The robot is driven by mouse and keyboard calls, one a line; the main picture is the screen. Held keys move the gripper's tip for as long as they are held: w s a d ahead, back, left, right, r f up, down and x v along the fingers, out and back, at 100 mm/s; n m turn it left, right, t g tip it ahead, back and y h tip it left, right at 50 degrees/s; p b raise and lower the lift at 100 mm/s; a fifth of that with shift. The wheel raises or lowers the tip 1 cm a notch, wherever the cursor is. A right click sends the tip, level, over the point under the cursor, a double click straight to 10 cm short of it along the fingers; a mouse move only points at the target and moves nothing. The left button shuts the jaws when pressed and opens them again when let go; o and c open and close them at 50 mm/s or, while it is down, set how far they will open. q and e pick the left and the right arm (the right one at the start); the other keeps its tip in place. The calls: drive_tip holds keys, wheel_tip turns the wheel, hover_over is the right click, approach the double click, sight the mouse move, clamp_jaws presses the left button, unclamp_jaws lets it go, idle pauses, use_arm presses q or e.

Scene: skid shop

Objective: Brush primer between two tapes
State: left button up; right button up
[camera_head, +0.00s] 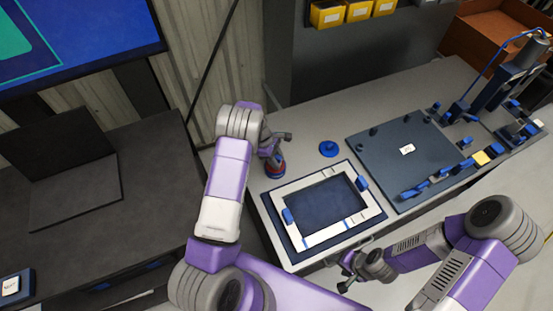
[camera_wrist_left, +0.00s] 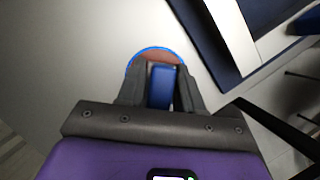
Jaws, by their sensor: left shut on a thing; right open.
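My left gripper (camera_head: 277,150) is shut on a blue handle (camera_wrist_left: 162,88), likely the brush. It is over a small round pot (camera_head: 274,168) with red-brown content and a blue rim, also seen in the left wrist view (camera_wrist_left: 150,53). The fingers hide the handle's lower end, so I cannot tell whether it touches the content. Narrow strips cross the frame; I cannot tell which are tapes. My right gripper (camera_head: 349,271) is open and empty beside the bench's front edge.
A blue knobbed disc (camera_head: 328,148) lies behind the frame. A dark plate (camera_head: 403,154) with blue parts fills the right of the bench (camera_head: 310,118). Yellow bins (camera_head: 327,14) hang at the back. A dark cabinet (camera_head: 130,190) stands left.

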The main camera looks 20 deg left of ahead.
sight(280, 158)
use_arm(q)
drive_tip(key=shift+f+b, duration=0.55)
drive_tip(key=shift+b, duration=0.05)
idle(1.8)
drive_tip(key=shift+r+p, duration=2.35)
drive_tip(key=shift+r, duration=1.25)
drive_tip(key=shift+f, duration=0.1)
